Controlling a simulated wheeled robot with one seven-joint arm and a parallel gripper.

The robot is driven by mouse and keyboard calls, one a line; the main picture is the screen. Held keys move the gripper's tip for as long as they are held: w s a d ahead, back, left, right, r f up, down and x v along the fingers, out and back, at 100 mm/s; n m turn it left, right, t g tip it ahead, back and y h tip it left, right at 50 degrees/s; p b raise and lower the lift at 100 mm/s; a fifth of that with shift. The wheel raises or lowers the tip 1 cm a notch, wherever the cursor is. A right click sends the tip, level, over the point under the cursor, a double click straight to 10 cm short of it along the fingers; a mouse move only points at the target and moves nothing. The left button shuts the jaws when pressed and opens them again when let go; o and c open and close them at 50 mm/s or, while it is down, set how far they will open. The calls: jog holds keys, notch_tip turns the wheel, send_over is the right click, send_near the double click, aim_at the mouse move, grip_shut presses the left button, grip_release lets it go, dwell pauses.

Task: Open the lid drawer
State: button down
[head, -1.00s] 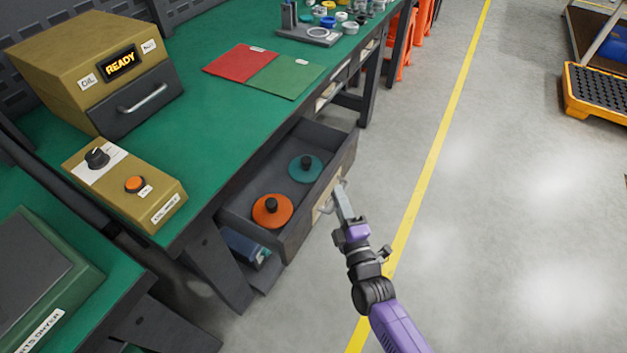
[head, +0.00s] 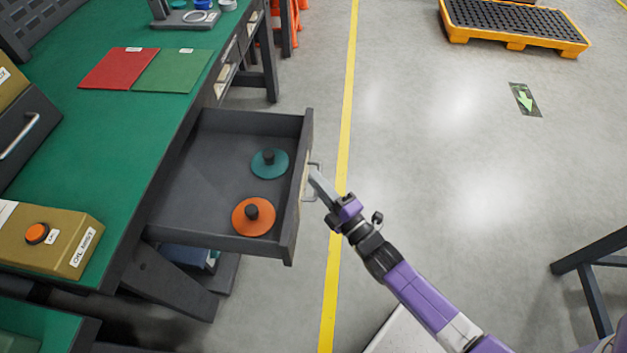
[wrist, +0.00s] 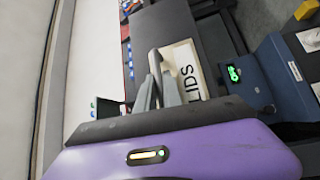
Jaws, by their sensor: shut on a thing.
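The lid drawer (head: 180,185) is pulled well out from under the green bench in the head view. My gripper (head: 314,176) is at the drawer's front, shut on the drawer handle (head: 310,192). In the wrist view my fingers (wrist: 158,85) close around the handle (wrist: 154,60), beside a label (wrist: 185,70) reading "LIDS" on the drawer front.
The green bench (head: 90,130) carries red and green mats and an orange-button control box (head: 50,240). Blue items sit on a shelf below the drawer. The floor right of the yellow line (head: 345,120) is mostly clear. A yellow-edged platform (head: 515,25) stands at the back.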

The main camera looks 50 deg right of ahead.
jog(key=c, duration=1.5)
grip_release()
jog(key=shift+s+a+f, duration=0.15)
jog(key=shift+s+a, duration=0.05)
jog(key=shift+s, duration=1.05)
jog(key=shift+s+a+f, duration=0.2)
jog(key=shift+s+a, duration=0.05)
jog(key=shift+s, duration=1.05)
jog(key=shift+s+a+f, duration=0.15)
jog(key=shift+s+a, duration=0.05)
jog(key=shift+s, duration=1.05)
